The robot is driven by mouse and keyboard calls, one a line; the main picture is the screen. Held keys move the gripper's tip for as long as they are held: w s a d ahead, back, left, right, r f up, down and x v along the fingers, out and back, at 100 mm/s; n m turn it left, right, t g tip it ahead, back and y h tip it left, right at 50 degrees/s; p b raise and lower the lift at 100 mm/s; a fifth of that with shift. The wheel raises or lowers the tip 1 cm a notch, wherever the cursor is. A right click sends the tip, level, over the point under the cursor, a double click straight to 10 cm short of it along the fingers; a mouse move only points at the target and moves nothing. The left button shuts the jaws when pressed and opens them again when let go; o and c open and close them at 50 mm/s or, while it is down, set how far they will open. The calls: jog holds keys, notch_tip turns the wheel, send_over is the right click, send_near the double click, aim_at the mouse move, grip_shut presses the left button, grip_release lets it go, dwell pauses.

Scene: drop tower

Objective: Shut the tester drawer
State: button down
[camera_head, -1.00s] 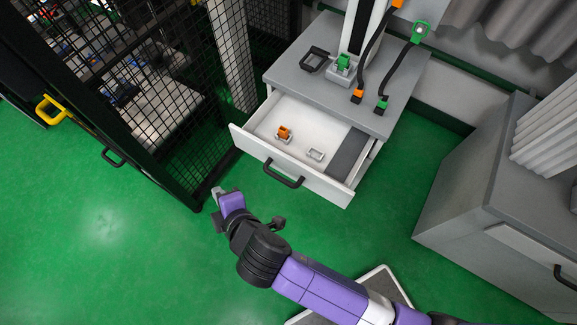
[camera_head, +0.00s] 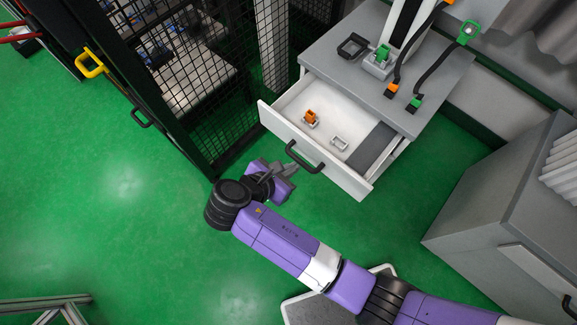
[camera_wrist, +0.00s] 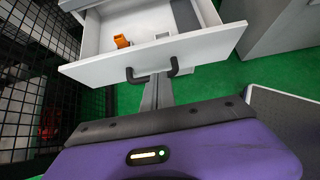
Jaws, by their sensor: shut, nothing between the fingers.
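The tester drawer (camera_head: 372,187) stands pulled out of the grey cabinet, with a white front and a dark handle (camera_head: 304,158). An orange part (camera_head: 311,117) and a small grey frame (camera_head: 340,143) lie inside it. My gripper (camera_head: 292,168) is shut and empty, just in front of the drawer front by the handle. In the wrist view the shut fingers (camera_wrist: 158,92) point at the drawer front (camera_wrist: 205,48), below the handle (camera_wrist: 152,74). I cannot tell whether they touch it.
The grey cabinet top (camera_head: 440,72) carries the tester column and cables. A black mesh fence (camera_head: 195,120) stands close on the left. Another grey cabinet (camera_head: 490,185) stands at right. Green floor (camera_head: 110,200) is clear at left.

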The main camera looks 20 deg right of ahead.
aim_at(316, 150)
jog(key=x, duration=0.2)
jog(key=r+x, duration=0.1)
jog(key=x, duration=0.2)
jog(key=d+x, duration=0.1)
jog(key=x, duration=0.2)
jog(key=shift+w+d+r, duration=0.1)
jog(key=shift+w+r, duration=0.1)
jog(key=shift+w, duration=0.15)
jog(key=shift+w+d, duration=0.25)
jog(key=shift+d, duration=0.15)
jog(key=w+d+p, duration=0.1)
jog(key=w+d, duration=0.3)
jog(key=d, duration=0.3)
jog(key=w+d+p, duration=0.2)
jog(key=w+d, duration=0.2)
jog(key=d, duration=0.3)
jog(key=shift+w+d+p, duration=0.25)
jog(key=shift+d+p, duration=0.05)
jog(key=shift+d, duration=0.05)
